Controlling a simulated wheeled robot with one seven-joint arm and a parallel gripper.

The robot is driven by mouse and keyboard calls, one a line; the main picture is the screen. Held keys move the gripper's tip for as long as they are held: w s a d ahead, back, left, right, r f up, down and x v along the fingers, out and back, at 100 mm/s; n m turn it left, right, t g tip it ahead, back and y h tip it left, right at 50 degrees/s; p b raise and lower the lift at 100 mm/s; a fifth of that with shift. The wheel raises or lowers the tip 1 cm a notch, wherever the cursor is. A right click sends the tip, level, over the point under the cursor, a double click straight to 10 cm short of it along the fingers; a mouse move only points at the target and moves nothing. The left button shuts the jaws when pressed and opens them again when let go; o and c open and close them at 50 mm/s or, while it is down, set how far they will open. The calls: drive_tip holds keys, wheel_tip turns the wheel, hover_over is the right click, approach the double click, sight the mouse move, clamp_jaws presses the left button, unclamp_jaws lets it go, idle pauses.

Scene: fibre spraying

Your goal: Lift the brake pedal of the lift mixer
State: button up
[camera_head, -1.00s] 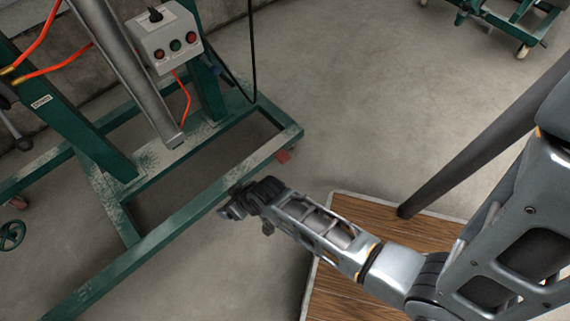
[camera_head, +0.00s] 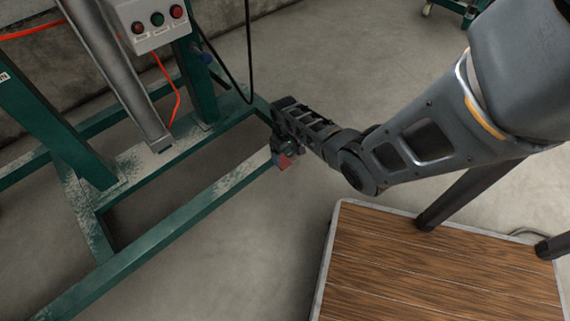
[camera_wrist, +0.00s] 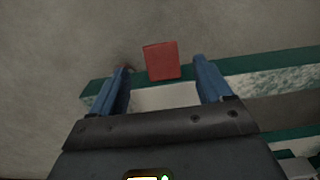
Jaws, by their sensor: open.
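The lift mixer's green frame (camera_head: 165,230) stands on the floor at the left of the head view. The red brake pedal (camera_head: 284,162) is at the frame's near right corner. In the wrist view the red pedal (camera_wrist: 162,61) shows just beyond and between the fingertips, with the green frame bar (camera_wrist: 262,64) behind it. My gripper (camera_head: 280,155) is at the pedal in the head view, and it partly hides that corner. In the wrist view its two blue fingers (camera_wrist: 162,75) are apart with nothing held. Whether a finger touches the pedal I cannot tell.
A grey control box (camera_head: 150,22) with buttons is on the mixer's column, with a black cable (camera_head: 247,60) hanging nearby. A wood-topped platform (camera_head: 430,265) with a pale rim stands at the lower right. Bare floor lies between it and the frame.

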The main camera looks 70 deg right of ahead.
sight(285, 164)
wheel_tip(285, 164, down, 5)
drive_tip(key=b, duration=0.2)
drive_tip(key=shift+b, duration=0.35)
drive_tip(key=shift+c, duration=0.2)
drive_tip(key=c, duration=1)
drive_tip(key=shift+w+d+r+g+y+b, duration=0.15)
drive_tip(key=shift+w+r+g+y+b, duration=0.15)
drive_tip(key=shift+g+y+b, duration=0.45)
drive_tip(key=shift+w+d+r+g+y+b, duration=0.15)
drive_tip(key=shift+r+g+y+b, duration=0.15)
drive_tip(key=shift+g+b, duration=0.8)
drive_tip(key=shift+r, duration=0.25)
drive_tip(key=o, duration=1)
drive_tip(key=shift+o, duration=0.2)
drive_tip(key=shift+w+r, duration=0.1)
